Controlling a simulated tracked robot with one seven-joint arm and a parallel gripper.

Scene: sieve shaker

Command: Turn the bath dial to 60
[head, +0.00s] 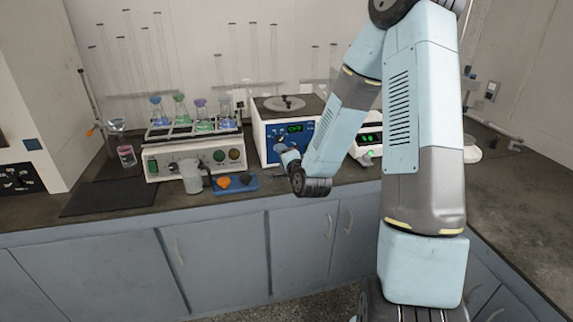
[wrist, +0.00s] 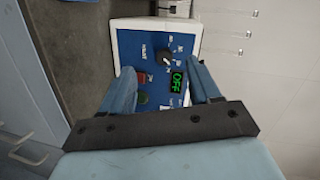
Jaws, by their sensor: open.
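The bath (head: 263,148) is a white box with a blue front panel, standing on the bench in the middle of the head view. Its panel (wrist: 150,50) fills the middle of the wrist view, turned sideways. The dial is a black knob (wrist: 167,59) with a pale mark, beside a green display (wrist: 177,81) that reads OFF. A red button (wrist: 141,77) and a green button (wrist: 143,98) sit nearby. My gripper (wrist: 163,70) is open in front of the panel, with the knob showing between its blue fingers. I cannot tell whether they touch it. My gripper (head: 287,154) also shows in the head view.
A shaker with flasks (head: 163,165) stands left of the bath. A clear beaker (head: 191,178) and a blue tray (head: 247,185) with orange and dark items lie in front. A white instrument with a green display (head: 371,137) stands right, partly behind my arm.

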